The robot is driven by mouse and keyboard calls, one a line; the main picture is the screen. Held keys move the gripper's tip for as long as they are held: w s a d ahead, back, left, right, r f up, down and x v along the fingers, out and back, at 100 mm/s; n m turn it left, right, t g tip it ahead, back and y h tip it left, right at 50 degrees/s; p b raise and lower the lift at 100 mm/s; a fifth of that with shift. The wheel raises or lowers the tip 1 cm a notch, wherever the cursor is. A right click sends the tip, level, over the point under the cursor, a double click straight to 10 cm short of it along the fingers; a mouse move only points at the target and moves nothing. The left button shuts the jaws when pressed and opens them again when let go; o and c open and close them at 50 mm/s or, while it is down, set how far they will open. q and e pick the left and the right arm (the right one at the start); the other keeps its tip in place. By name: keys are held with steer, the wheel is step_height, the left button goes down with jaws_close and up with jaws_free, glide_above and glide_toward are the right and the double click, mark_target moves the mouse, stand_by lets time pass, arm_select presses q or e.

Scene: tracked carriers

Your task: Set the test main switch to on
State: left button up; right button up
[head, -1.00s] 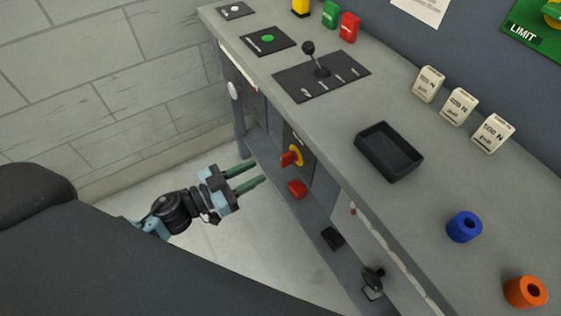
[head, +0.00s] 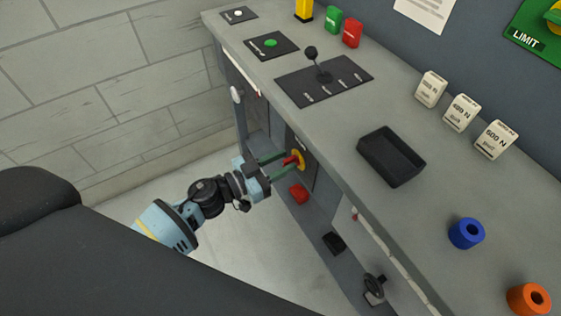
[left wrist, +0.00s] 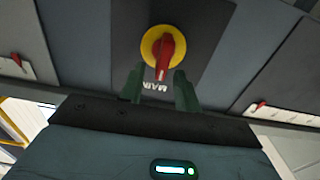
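The main switch is a red handle (head: 291,160) on a round yellow plate (head: 299,158), set in the front of the bench. In the left wrist view the red handle (left wrist: 166,48) stands nearly upright on its yellow plate (left wrist: 150,50), above upside-down lettering. My left gripper (head: 280,162) is open, its two green fingers on either side of the handle in the head view. In the left wrist view the fingertips (left wrist: 159,75) are apart, just below the handle's lower end. Contact cannot be told. My right gripper is not in view.
A red block (head: 298,193) and a black pedal-like part (head: 333,243) are low under the bench. The bench top (head: 325,130) holds a lever panel (head: 335,82), a black tray (head: 375,165), and blue (head: 466,233) and orange (head: 528,299) rings. Open floor lies left of the bench.

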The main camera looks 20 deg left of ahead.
arm_select(q)
steer(key=shift+c, duration=0.3)
jaws_close()
